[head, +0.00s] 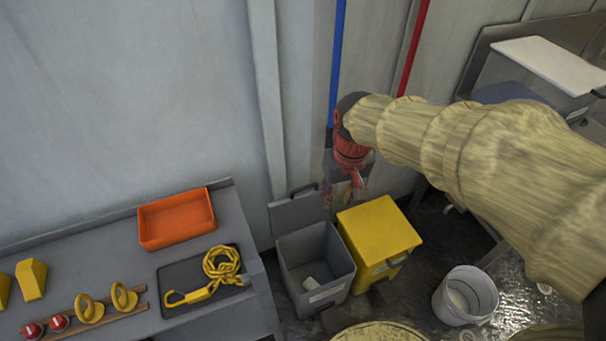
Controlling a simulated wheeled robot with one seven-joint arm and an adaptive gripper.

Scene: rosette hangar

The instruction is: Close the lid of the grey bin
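The grey bin (318,272) stands on the floor right of the workbench, in the lower middle of the head view. Its grey lid (297,211) is open and tilted up behind the bin, toward the wall. My arm reaches in from the right, above the bins. My gripper (352,187) appears to hang from its end, behind the yellow bin and right of the open lid. It seems apart from the lid. Its fingers are too small and dark to tell open from shut.
A yellow bin (380,238) stands close on the grey bin's right, its top covered. A whitish bucket (466,296) is farther right. The workbench (110,237) holds an orange tray (177,218), yellow rope (222,266) and several tools. Blue and red pipes run up the wall.

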